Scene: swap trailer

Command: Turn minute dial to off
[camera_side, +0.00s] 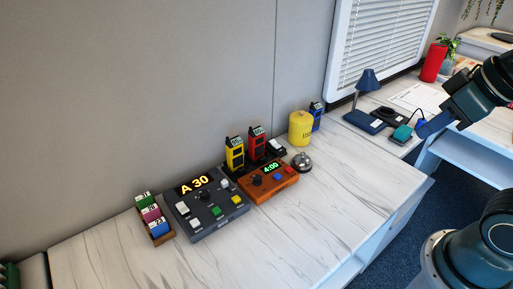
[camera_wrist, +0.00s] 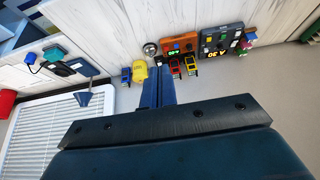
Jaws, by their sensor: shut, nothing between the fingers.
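An orange-brown box (camera_side: 285,193) with a green 4:00 display and a dark round knob (camera_side: 257,181) stands on the desk. Beside it on the left is a grey box (camera_side: 209,230) with a yellow "A 30" display, a dark knob (camera_side: 205,196) and several buttons. I cannot tell which knob is the minute dial. In the wrist view the orange box (camera_wrist: 181,46) and grey box (camera_wrist: 222,38) both show, at the top. My gripper (camera_side: 422,131) is shut and empty, raised at the right, well apart from both boxes; its blue fingers also show in the wrist view (camera_wrist: 158,85).
Yellow and red handheld units (camera_side: 234,154) stand behind the boxes. A yellow canister (camera_side: 300,129) and a silver bell (camera_side: 302,163) are to the right. A blue lamp (camera_side: 366,98) stands farther right. The desk front (camera_side: 305,222) is clear.

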